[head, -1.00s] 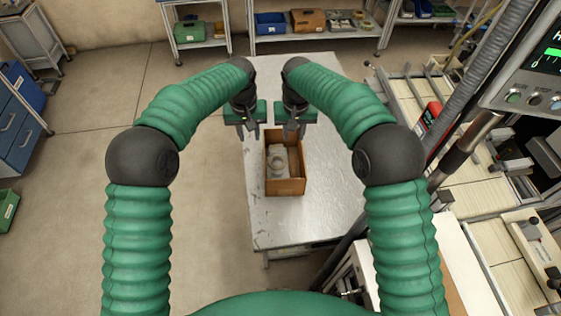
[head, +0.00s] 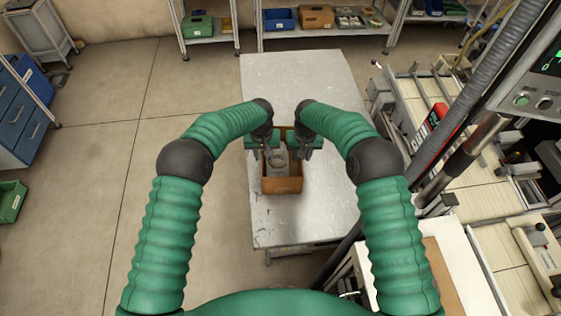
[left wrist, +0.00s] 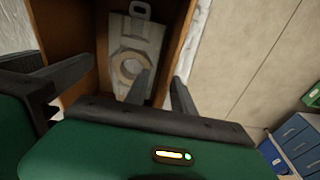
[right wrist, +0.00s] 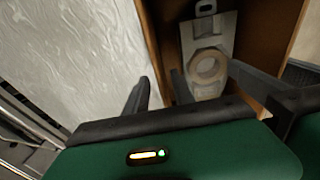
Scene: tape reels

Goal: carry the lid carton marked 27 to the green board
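An open brown carton (head: 282,186) stands on the grey metal table, with a pale flat piece and a ring inside it. The ring shows in the left wrist view (left wrist: 131,68) and the right wrist view (right wrist: 208,68). No number 27 is readable. My left gripper (head: 268,154) is at the carton's left wall, with one finger inside and one outside. My right gripper (head: 304,153) is at the right wall in the same way. Both look open, with the walls between their fingers. I cannot make out a green board.
The grey table (head: 300,85) is bare behind the carton and in front of it. Shelves with a green bin (head: 198,27) and a blue bin (head: 279,19) stand at the back. A machine with a grey panel (head: 530,100) is on the right. Floor is open on the left.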

